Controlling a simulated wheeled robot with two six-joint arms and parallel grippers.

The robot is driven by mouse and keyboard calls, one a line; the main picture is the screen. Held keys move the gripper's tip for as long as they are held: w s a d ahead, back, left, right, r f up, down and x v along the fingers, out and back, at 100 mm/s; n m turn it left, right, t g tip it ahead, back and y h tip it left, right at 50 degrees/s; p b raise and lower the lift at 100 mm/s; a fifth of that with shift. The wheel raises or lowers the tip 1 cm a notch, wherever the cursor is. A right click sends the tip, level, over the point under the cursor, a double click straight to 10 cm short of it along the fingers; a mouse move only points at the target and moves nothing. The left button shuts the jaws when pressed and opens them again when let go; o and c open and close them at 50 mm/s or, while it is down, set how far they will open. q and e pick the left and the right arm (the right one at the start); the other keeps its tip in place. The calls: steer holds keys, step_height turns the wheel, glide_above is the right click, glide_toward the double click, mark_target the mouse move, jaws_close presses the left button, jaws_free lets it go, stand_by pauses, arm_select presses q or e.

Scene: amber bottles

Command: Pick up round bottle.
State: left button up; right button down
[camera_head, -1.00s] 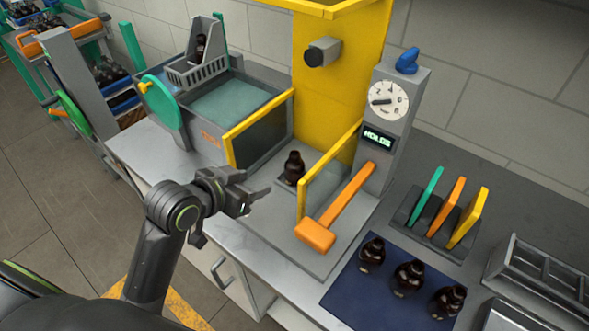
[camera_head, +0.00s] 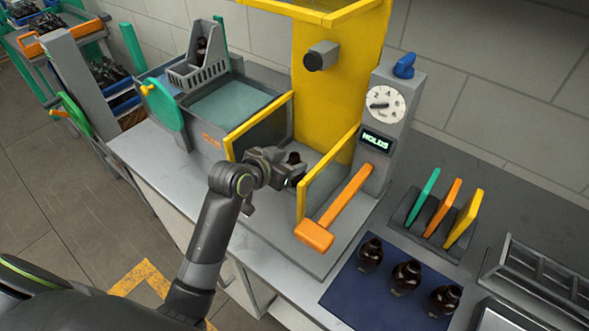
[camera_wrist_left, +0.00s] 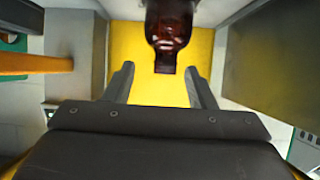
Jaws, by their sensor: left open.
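A dark amber round bottle (camera_head: 294,159) stands on the grey bench inside the yellow-framed machine, mostly hidden behind my left gripper (camera_head: 291,176) in the head view. In the left wrist view the bottle (camera_wrist_left: 170,28) is at the top centre, its neck pointing down in the picture toward the gap between the fingers. My left gripper (camera_wrist_left: 160,88) is open, with a finger on each side of that gap and nothing between them. The bottle lies just beyond the fingertips. My right gripper is not in view.
Clear guard panels with yellow edges (camera_head: 262,112) flank the bottle. An orange lever (camera_head: 338,210) lies at the right. Dark bottles (camera_head: 405,276) stand on a blue mat (camera_head: 350,293). A basket (camera_head: 197,70) holding a bottle sits over a water tank (camera_head: 222,99).

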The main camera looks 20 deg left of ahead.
mark_target(298, 157)
arm_select(q)
steer(key=shift+p+x, duration=0.4)
steer(key=shift+x, duration=0.5)
steer(key=shift+a+p+x, duration=0.15)
steer(key=shift+p+x, duration=0.1)
steer(key=shift+x, duration=0.75)
steer(key=shift+a+p+x, duration=0.15)
steer(key=shift+p+x, duration=0.05)
steer(key=shift+x, duration=0.75)
steer(key=shift+f, duration=0.1)
jaws_close()
